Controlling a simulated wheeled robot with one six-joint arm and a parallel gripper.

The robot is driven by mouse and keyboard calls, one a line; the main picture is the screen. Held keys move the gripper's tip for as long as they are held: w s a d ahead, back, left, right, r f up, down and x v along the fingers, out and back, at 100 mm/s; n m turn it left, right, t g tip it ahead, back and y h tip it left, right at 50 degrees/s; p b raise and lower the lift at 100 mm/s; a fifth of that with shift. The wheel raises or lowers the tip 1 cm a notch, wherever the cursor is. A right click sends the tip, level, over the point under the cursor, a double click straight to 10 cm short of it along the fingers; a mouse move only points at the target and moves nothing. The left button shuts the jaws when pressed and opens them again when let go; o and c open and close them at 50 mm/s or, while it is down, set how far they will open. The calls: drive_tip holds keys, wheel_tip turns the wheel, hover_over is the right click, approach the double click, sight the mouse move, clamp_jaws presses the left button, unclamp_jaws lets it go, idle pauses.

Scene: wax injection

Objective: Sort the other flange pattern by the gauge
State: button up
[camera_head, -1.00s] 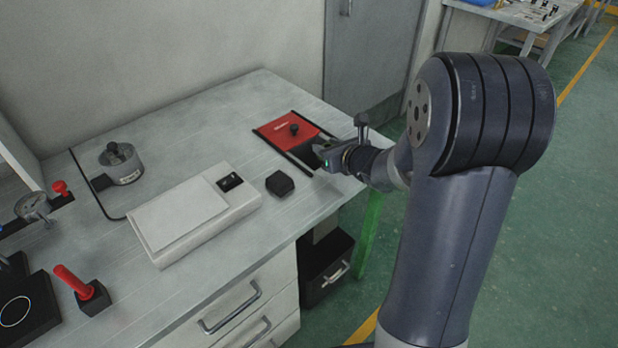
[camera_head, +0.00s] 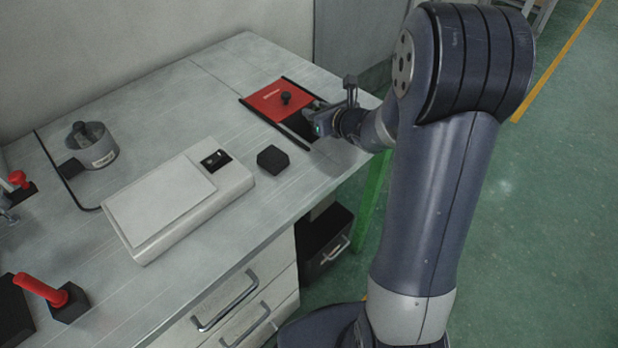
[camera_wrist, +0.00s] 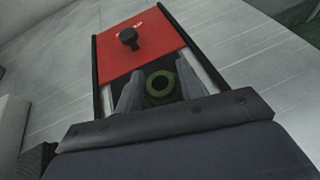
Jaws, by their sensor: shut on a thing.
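A green ring-shaped flange pattern (camera_wrist: 161,86) sits between the two grey fingers of my gripper (camera_wrist: 162,92) in the wrist view, and they are shut on it. It is over the dark opening in front of a red plate (camera_wrist: 140,48) with a black knob. In the head view my gripper (camera_head: 318,112) is at the near right side of the same red plate (camera_head: 280,98), between or over its black rails. The pattern is hidden there. The dial gauge is mostly cut off at the left edge, so I cannot read it.
A white box with a small dark display (camera_head: 165,200) lies mid-table, with a black block (camera_head: 272,160) beside it. A grey round pot (camera_head: 92,148) stands at the back left. A red-handled tool (camera_head: 45,293) is at the front left. The table's right edge is close to my arm.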

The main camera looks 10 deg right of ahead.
drive_tip(key=shift+f, duration=0.35)
drive_tip(key=o, duration=1)
drive_tip(key=shift+o, duration=0.2)
drive_tip(key=shift+s+r, duration=0.1)
drive_tip(key=p+v, duration=0.1)
drive_tip(key=v, duration=0.9)
drive_tip(key=shift+s+d+r, duration=0.1)
drive_tip(key=shift+s+r, duration=0.05)
drive_tip(key=shift+s, duration=0.2)
drive_tip(key=shift+w, duration=0.15)
